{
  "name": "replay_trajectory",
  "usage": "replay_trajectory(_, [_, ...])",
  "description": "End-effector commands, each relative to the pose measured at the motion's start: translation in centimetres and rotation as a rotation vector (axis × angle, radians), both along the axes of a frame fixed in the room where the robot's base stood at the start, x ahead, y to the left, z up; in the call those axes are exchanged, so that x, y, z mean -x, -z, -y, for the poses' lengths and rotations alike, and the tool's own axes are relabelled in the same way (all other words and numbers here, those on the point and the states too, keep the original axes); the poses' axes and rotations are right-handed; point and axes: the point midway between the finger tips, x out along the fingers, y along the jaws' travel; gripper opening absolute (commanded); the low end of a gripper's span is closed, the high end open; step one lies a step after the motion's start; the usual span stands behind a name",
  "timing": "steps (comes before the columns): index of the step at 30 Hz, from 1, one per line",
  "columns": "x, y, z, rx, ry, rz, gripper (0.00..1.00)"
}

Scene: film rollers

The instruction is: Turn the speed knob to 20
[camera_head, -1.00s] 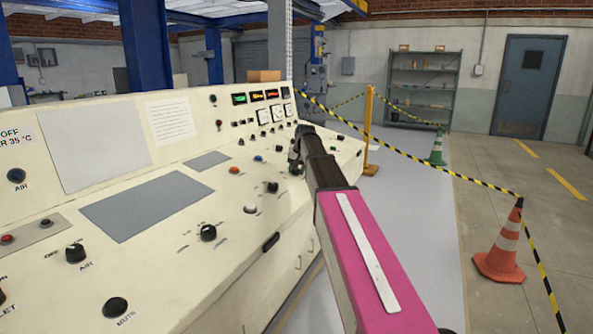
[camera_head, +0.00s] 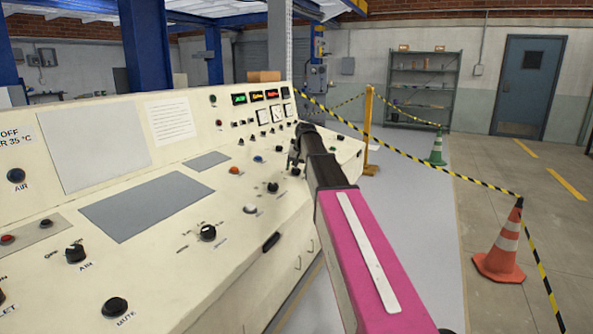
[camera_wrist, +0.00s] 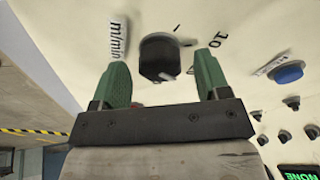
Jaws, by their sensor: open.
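The black speed knob (camera_wrist: 160,57) shows in the wrist view on the cream panel, with "m/min" printed to its left and "10" to its right. Short dark tick marks surround it. My gripper (camera_wrist: 162,66) is open, with one green finger on each side of the knob and visible gaps between. The fingers do not appear to touch it. The number that the knob points at cannot be read. In the head view my gripper (camera_head: 296,156) is at the far right part of the console, small and partly hidden by my arm.
The console (camera_head: 150,262) carries several other knobs and buttons, including a blue button (camera_wrist: 287,74) beside the right finger in the wrist view. A green-lit display (camera_wrist: 297,172) is at its lower right. Orange cone (camera_head: 500,255) and striped tape stand on the floor at right.

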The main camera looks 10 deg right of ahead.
Motion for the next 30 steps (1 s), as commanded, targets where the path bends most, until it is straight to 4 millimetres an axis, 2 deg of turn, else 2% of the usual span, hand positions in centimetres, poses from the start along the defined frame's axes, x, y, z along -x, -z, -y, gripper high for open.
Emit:
replay_trajectory(9, [1.7, -5.4, 0.9, -0.001, 0.000, 0.002, 0.69])
replay_trajectory(15, [2.6, -8.1, 1.3, 0.000, 0.000, 0.001, 0.69])
replay_trajectory(21, [2.9, -9.3, 1.5, 0.000, 0.000, 0.000, 0.69])
replay_trajectory(30, [3.0, -9.4, 1.5, 0.000, 0.000, 0.000, 0.69])
